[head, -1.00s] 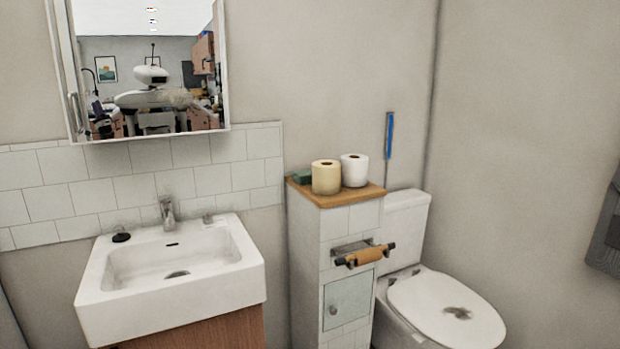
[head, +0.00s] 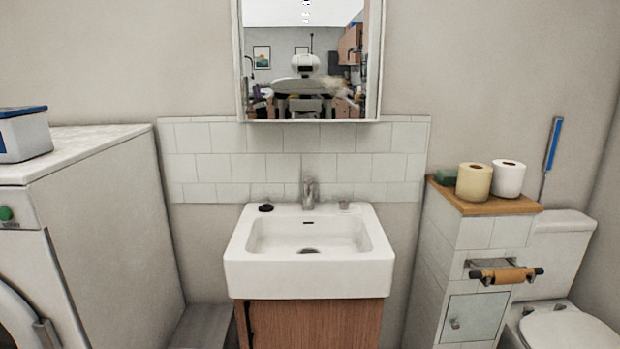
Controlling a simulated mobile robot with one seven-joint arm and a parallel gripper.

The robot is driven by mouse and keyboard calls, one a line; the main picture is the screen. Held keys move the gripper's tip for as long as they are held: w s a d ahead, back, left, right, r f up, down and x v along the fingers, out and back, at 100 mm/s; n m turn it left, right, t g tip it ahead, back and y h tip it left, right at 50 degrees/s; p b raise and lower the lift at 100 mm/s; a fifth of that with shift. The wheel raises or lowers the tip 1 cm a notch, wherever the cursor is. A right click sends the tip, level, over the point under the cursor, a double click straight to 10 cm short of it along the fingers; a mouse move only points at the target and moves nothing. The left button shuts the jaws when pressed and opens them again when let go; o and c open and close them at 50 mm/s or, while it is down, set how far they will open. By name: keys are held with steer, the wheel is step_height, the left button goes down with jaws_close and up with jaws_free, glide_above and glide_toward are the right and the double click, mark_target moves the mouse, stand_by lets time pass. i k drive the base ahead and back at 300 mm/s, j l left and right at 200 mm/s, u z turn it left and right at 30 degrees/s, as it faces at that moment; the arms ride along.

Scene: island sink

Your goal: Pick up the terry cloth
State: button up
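I see no terry cloth that I can make out in the head view. The white sink (head: 377,262) in the middle has a faucet (head: 310,193), a small dark round item (head: 266,208) on its left rim and a small pale item on its right rim. A green block (head: 446,177) sits on the wooden top of the tiled cabinet at the right; it is too small to tell what it is. My gripper is not in view.
A washing machine (head: 105,225) stands at the left with a blue-lidded box (head: 24,134) on it. Two paper rolls stand on the tiled cabinet (head: 470,232). A toilet (head: 560,245) is at far right. A mirror cabinet (head: 311,60) hangs above the sink.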

mark_target(448, 177)
steer(key=i+l+z, duration=0.1)
steer(key=i+l, duration=0.15)
steer(key=l, duration=0.25)
steer(key=i+l+z, duration=0.1)
steer(key=i+l, duration=0.2)
steer(key=l, duration=0.15)
